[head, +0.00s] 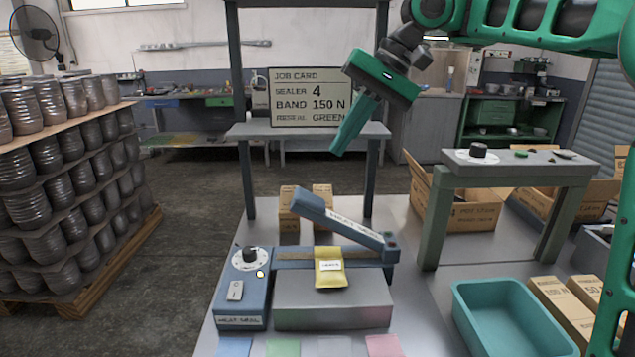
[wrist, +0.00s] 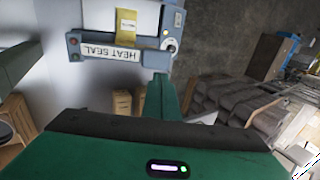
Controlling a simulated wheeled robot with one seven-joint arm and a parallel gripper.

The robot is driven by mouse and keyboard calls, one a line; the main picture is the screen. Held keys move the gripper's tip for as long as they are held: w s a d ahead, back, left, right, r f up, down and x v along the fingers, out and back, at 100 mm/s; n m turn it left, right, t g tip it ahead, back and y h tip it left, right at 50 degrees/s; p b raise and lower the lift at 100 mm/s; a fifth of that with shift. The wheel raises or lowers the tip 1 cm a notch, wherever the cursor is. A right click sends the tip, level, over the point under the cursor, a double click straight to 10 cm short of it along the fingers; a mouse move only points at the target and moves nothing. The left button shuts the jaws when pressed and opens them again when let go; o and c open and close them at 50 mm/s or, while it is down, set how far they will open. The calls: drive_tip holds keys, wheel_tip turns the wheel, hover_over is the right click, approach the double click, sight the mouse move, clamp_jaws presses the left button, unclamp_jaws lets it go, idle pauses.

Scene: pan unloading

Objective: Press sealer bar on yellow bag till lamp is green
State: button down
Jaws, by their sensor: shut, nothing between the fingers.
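The heat sealer's blue bar (head: 340,218) is raised, its left end tilted up and its right end at the hinge. The yellow bag (head: 330,268) lies across the sealing strip below, apart from the bar. The bar (wrist: 100,50) and bag (wrist: 126,25) also show in the wrist view. A small round lamp (head: 260,273) beside the dial looks pale yellowish, not green. My gripper (head: 338,150) is shut and empty, pointing down and left, well above the sealer in front of the job card. Its green fingers (wrist: 161,82) also show in the wrist view.
The job card (head: 311,97) reads sealer 4, band 150 N, reseal green. The sealer's control box (head: 243,300) has a dial (head: 250,257) and switch. A small raised stand (head: 520,165), cardboard boxes (head: 465,205) and a teal bin (head: 512,315) are to the right.

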sight(309, 195)
drive_tip(key=x, duration=1)
drive_tip(key=shift+d, duration=0.1)
